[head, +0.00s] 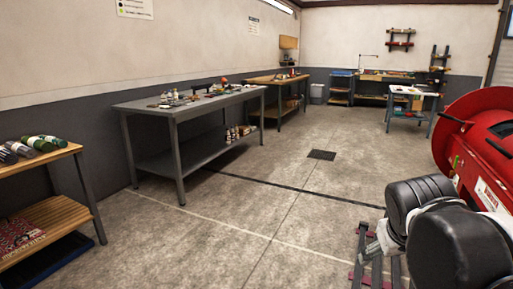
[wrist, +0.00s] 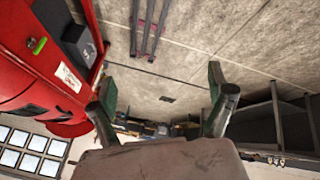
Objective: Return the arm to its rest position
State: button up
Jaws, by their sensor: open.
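My gripper (wrist: 162,98) shows in the wrist view with its two fingers spread wide apart. Nothing is between them, and the concrete floor and the far benches show through the gap. In the head view my dark arm links fill the lower right corner, and I cannot make out the gripper's fingers there.
A large red machine (head: 477,150) stands close to my arm on the right; it also shows in the wrist view (wrist: 35,65). A grey table (head: 190,100) with small items and a wooden shelf (head: 62,158) with bottles stand left. The middle floor (head: 260,200) is clear.

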jog(key=s+a+f+t+y, duration=0.1)
jog(key=s+a+f+y, duration=0.2)
jog(key=s+a, duration=0.55)
notch_tip(320, 180, up, 18)
jog(key=p, duration=1.8)
jog(key=shift+w+a, duration=0.15)
jog(key=shift+w, duration=0.05)
